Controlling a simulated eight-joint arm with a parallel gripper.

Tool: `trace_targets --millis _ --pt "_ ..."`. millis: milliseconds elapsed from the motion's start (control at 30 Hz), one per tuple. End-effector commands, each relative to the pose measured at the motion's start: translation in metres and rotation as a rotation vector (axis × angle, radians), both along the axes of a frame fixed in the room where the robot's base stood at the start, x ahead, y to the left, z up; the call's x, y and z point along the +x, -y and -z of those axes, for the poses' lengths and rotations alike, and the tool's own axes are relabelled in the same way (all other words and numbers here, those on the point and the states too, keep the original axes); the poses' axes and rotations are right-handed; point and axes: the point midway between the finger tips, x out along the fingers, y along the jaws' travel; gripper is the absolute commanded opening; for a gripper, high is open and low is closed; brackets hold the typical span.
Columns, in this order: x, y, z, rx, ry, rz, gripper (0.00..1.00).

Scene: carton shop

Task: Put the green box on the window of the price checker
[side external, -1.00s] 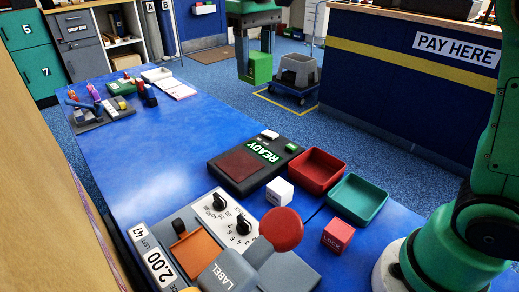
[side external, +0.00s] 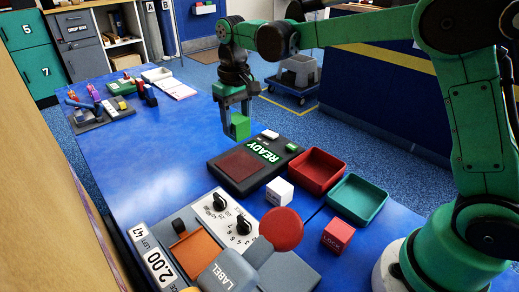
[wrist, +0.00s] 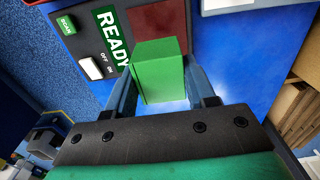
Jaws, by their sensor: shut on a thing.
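My gripper (side external: 237,112) is shut on the green box (side external: 240,127) and holds it above the table, close to the far edge of the price checker. In the wrist view the green box (wrist: 160,72) sits between the two fingers. The price checker (side external: 222,181) is a dark flat unit with a lit READY display (side external: 264,151) and a dark red window (side external: 240,165). The window also shows in the wrist view (wrist: 160,22), partly hidden behind the box. The box is apart from the window.
A red tray (side external: 318,170) and a teal tray (side external: 357,200) stand right of the price checker. A white cube (side external: 279,191), a red LOCK cube (side external: 337,234) and a label machine (side external: 228,270) with a red knob are nearer. The blue table (side external: 150,150) is clear left of the checker.

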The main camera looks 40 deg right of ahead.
Motion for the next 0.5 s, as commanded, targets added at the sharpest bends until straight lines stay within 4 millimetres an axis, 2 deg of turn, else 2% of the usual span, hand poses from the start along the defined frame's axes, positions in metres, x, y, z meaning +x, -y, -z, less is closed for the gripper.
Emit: trace_targets --millis 100,267,500 --pt "0.0 0.0 0.024 0.0 0.0 0.0 0.0" --pt "0.0 0.0 0.039 0.0 0.0 0.0 0.0" --pt "0.0 0.0 0.072 0.0 0.0 0.0 0.0"
